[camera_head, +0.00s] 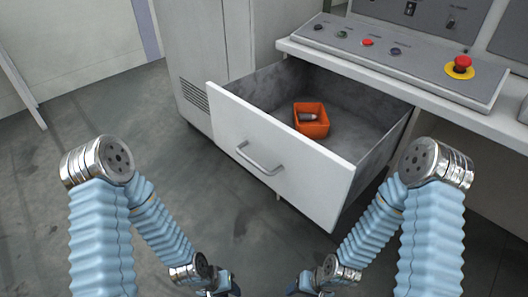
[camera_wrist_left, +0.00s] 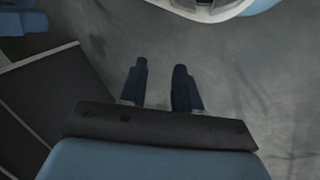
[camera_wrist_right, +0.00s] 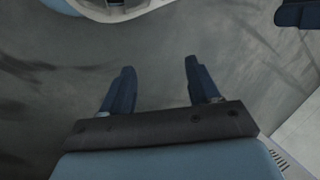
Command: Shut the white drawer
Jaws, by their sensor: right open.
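The white drawer (camera_head: 285,160) is pulled far out from under the control desk in the head view. Its front panel has a grey bar handle (camera_head: 260,160). Inside lies an orange bin (camera_head: 311,121) with a small grey object in it. My left gripper (camera_head: 226,286) is low at the bottom edge of the head view, in front of the drawer and apart from it. In the left wrist view its fingers (camera_wrist_left: 160,75) are apart with only floor between them. My right gripper (camera_head: 303,286) is also low, right of the left one; its fingers (camera_wrist_right: 158,78) are wide apart and empty.
The control desk (camera_head: 400,75) overhangs the drawer's back, with several buttons and a red emergency stop (camera_head: 462,65) on yellow. A white cabinet (camera_head: 205,55) with a vent stands behind left of the drawer. The grey floor (camera_head: 100,120) at left is clear.

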